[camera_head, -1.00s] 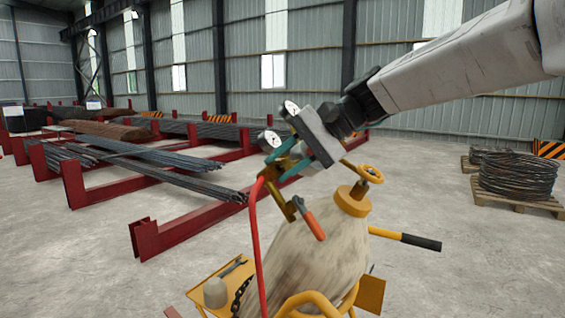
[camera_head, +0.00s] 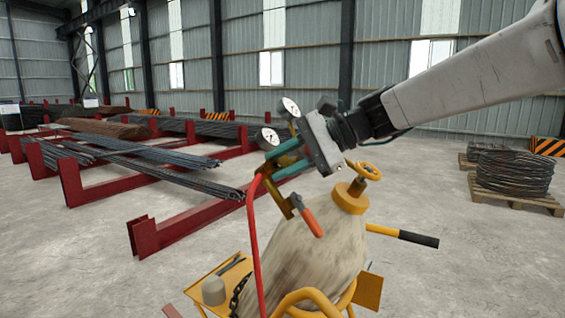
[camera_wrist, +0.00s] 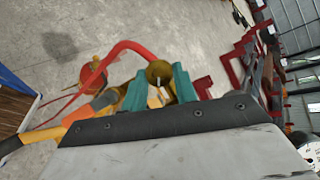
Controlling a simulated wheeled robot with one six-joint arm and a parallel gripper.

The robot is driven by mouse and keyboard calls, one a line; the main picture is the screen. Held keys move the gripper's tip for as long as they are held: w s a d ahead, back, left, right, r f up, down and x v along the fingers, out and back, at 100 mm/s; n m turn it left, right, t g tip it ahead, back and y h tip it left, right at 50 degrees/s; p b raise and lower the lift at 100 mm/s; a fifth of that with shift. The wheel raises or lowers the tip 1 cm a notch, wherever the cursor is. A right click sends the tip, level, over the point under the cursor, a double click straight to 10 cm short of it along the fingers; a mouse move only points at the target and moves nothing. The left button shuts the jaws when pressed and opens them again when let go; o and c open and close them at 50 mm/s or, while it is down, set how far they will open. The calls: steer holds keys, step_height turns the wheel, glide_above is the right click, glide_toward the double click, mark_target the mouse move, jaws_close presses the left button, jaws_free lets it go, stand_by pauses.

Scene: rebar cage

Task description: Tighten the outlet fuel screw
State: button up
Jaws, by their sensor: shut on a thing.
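The gas cylinder (camera_head: 312,252) stands below my gripper, with a yellow valve handwheel (camera_head: 369,171) on top. A brass regulator with two round gauges (camera_head: 290,107) sits at the cylinder's top, with a red hose (camera_head: 252,235) hanging from it. A fitting with an orange-red handle (camera_head: 312,222) hangs at the regulator's lower side. My gripper (camera_head: 284,160) has its teal fingers at the regulator. In the wrist view the teal fingers (camera_wrist: 157,92) are shut around a brass round part (camera_wrist: 159,72) beside the red hose. The outlet fuel screw cannot be told apart clearly.
The cylinder rides on a yellow cart with a handle (camera_head: 405,237) to the right and a tray (camera_head: 217,283) to the lower left. Red racks with rebar (camera_head: 150,165) stand at left. A pallet of wire coils (camera_head: 513,178) is at right. Floor between is clear.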

steer(key=o, duration=1)
steer(key=shift+c, duration=0.2)
steer(key=v, duration=0.8)
steer(key=s+d+f+n+h, duration=0.4)
steer(key=s+d+f+h, duration=0.2)
steer(key=s+f, duration=0.4)
steer(key=s+d+f+n+h, duration=0.4)
steer(key=s+d+f+h, duration=0.2)
steer(key=s+f, duration=0.5)
steer(key=s+d, duration=0.2)
steer(key=s, duration=0.3)
steer(key=shift+d+n+g, duration=0.25)
steer(key=shift+n+g, duration=0.05)
steer(key=shift+n, duration=0.1)
